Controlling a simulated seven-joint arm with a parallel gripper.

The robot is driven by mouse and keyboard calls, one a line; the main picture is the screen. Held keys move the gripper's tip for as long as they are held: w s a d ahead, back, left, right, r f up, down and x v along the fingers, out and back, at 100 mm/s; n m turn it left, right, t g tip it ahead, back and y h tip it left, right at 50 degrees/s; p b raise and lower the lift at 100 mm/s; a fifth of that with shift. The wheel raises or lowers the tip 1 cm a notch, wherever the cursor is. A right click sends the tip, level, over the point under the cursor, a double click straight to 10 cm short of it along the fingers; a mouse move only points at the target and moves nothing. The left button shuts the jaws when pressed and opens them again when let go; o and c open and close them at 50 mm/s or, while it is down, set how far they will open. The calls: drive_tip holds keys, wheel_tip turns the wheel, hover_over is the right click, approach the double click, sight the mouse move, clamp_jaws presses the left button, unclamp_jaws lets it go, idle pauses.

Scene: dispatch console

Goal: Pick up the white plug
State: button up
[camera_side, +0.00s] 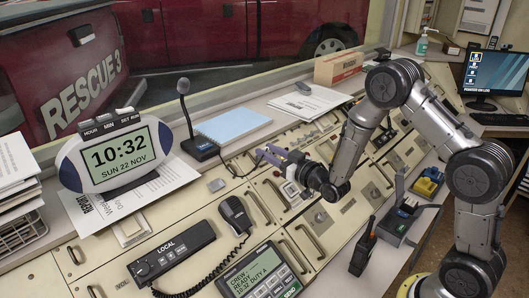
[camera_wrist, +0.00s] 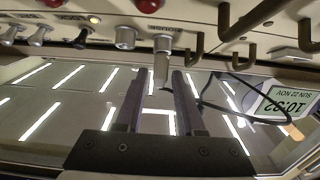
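My gripper (camera_side: 268,155) reaches left over the sloped console in the side view, its fingers level with the panel's upper part. In the wrist view its two dark fingers (camera_wrist: 160,80) stand apart. A pale, narrow plug-like piece (camera_wrist: 161,68) shows between the fingertips, below a round metal fitting, with gaps on both sides. It looks like the white plug, but I cannot tell for sure. In the side view the plug is too small or hidden by the fingers to make out.
A desk microphone (camera_side: 202,147) and an oval clock (camera_side: 116,154) stand left of my gripper. A handset (camera_side: 236,213) with a coiled cord lies below. In the wrist view hooked handles (camera_wrist: 247,20), red knobs (camera_wrist: 150,5) and a dark cable (camera_wrist: 228,106) are close by.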

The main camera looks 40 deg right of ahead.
drive_tip(key=shift+w, duration=0.8)
drive_tip(key=shift+c, duration=0.3)
clamp_jaws()
drive_tip(key=shift+r, duration=0.15)
